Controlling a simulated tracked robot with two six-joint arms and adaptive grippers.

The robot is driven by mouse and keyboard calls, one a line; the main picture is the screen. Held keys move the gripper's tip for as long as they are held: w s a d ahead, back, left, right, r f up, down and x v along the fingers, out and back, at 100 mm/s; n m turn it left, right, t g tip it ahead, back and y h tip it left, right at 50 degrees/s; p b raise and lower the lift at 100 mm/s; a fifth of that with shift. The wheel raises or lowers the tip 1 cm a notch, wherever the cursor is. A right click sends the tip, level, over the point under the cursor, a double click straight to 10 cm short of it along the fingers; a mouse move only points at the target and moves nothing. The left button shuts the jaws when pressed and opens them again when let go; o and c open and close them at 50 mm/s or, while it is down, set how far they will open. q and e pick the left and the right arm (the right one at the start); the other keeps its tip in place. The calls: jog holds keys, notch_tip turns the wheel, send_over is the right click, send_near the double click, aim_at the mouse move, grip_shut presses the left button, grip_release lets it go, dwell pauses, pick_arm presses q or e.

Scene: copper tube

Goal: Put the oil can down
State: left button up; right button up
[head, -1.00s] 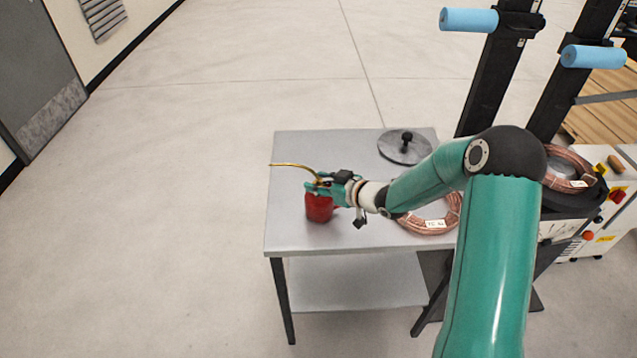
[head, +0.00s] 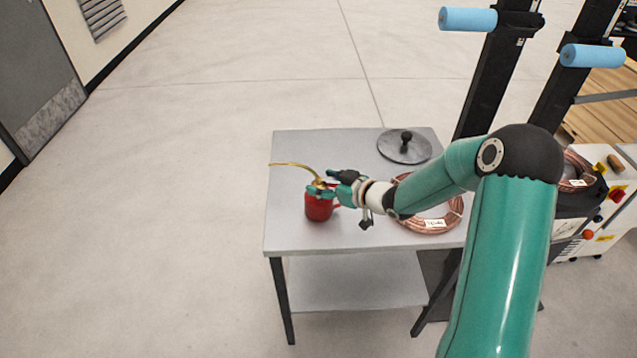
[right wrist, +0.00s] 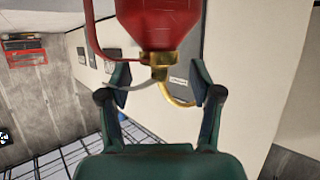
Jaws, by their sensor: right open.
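The red oil can (head: 319,208) stands upright on the grey table (head: 350,235), near its left side, with its thin brass spout pointing left. My right gripper (head: 322,190) is at the top of the can and is open. In the right wrist view the can (right wrist: 160,22) hangs at the top of the picture, with its brass neck between the spread fingers (right wrist: 160,85). Both fingers look apart from the neck there. My left gripper is not in view.
A grey disc with a black knob (head: 404,147) lies at the table's back right. A copper tube coil (head: 428,222) lies to the right, partly behind my right arm. Black uprights with blue rollers (head: 468,19) stand beyond the table's right side. The table's front left is clear.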

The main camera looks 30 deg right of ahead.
jog(key=v, duration=1)
jog(key=shift+a, duration=0.15)
